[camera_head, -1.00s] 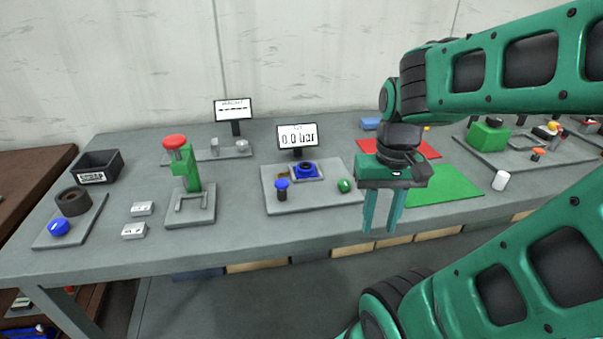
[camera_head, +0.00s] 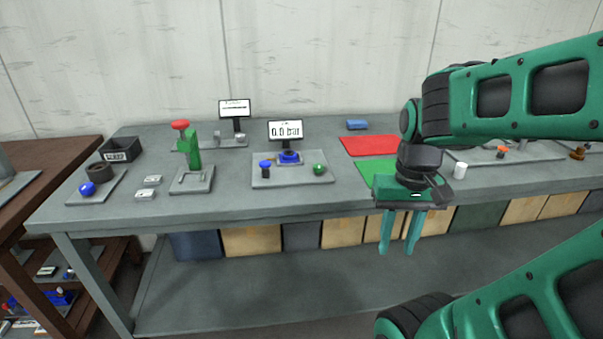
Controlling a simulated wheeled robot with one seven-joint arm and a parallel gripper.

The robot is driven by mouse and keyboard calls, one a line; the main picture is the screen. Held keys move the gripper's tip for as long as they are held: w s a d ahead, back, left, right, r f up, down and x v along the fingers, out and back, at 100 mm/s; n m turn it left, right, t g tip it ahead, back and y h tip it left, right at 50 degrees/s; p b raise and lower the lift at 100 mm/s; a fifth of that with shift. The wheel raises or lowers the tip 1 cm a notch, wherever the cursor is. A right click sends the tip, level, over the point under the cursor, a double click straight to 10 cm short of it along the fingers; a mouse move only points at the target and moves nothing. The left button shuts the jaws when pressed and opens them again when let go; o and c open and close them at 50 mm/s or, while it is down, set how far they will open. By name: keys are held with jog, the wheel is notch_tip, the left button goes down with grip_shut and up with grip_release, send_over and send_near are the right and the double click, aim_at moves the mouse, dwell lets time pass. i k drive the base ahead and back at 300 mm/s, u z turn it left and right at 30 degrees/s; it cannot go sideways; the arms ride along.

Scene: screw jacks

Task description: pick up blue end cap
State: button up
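Several blue things are in view, and I cannot tell for certain which is the end cap. A round blue piece (camera_head: 88,189) sits on a grey plate (camera_head: 99,199) at the left of the bench, beside a black ring (camera_head: 98,169). A blue-topped black piece (camera_head: 265,165) stands on the middle grey plate (camera_head: 310,181), near a blue ring-shaped part (camera_head: 289,156). My gripper (camera_head: 398,251) points down in front of the bench's front edge, right of all these. Its two fingers are apart with nothing between them.
A black bin (camera_head: 118,154), a green press with a red knob (camera_head: 194,150) and two small grey blocks stand left on the bench. A display reading 0.0 bar (camera_head: 285,130) is behind the middle plate. Red (camera_head: 369,145) and green mats lie near my arm.

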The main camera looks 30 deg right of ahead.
aim_at(293, 158)
jog(key=k, duration=1)
jog(key=z, duration=0.65)
jog(key=i, duration=1)
